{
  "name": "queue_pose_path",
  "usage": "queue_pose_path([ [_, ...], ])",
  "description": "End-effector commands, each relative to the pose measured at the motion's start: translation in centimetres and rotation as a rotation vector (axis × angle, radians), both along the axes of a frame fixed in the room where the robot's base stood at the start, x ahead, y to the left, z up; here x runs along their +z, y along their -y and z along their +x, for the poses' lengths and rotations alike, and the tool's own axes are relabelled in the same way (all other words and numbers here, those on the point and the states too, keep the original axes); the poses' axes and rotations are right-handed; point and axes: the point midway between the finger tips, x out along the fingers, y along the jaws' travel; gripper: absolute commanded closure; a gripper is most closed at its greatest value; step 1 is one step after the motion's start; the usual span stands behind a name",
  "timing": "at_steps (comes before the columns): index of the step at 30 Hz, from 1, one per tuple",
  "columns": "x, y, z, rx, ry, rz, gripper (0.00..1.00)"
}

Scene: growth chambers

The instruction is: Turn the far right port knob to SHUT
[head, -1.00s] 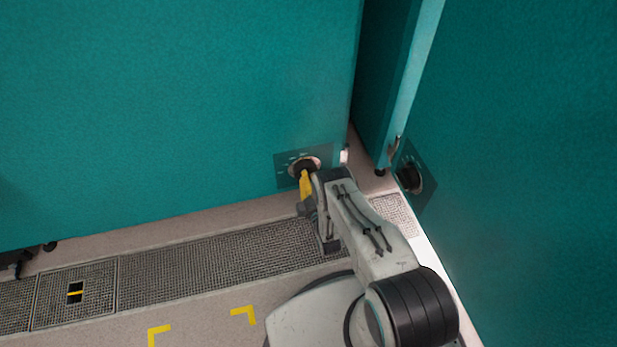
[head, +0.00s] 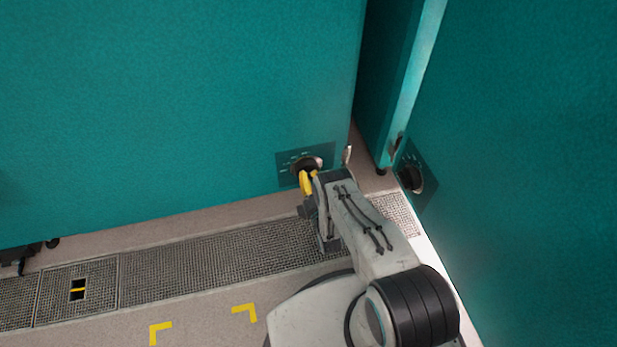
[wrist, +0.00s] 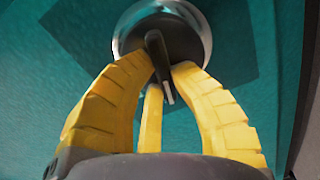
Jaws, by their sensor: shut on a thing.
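A dark round port knob (head: 306,164) with a pale metal rim sits low on the teal chamber front, on a darker plate (head: 286,174) with small white marks too small to read. My gripper (head: 308,182) reaches it from below with its yellow fingers. In the wrist view, the knob (wrist: 158,45) shows a raised black grip bar with a white mark at its lower end. The yellow fingers (wrist: 163,75) are shut on this bar, which tilts slightly, its lower end to the right. Which label the knob points at cannot be told.
A second dark knob (head: 411,178) is on the teal chamber at the right, close to my arm. A narrow gap separates the chambers. A floor grating (head: 220,266) and yellow floor marks (head: 243,312) lie in front.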

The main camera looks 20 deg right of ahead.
Motion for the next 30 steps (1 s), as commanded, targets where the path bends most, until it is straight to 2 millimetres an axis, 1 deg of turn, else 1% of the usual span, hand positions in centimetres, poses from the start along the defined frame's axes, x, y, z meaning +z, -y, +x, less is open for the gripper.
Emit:
queue_pose_path([
  [8,0.2,0.0,0.2,-0.001,0.005,0.001,1.00],
  [9,0.2,0.1,0.2,-0.001,0.005,0.001,0.76],
  [17,0.1,0.1,0.1,-0.001,0.002,0.001,0.53],
  [26,0.0,0.1,-0.1,-0.001,0.000,0.001,0.52],
  [30,-0.1,0.1,-1.3,-0.001,-0.003,0.001,0.52],
])
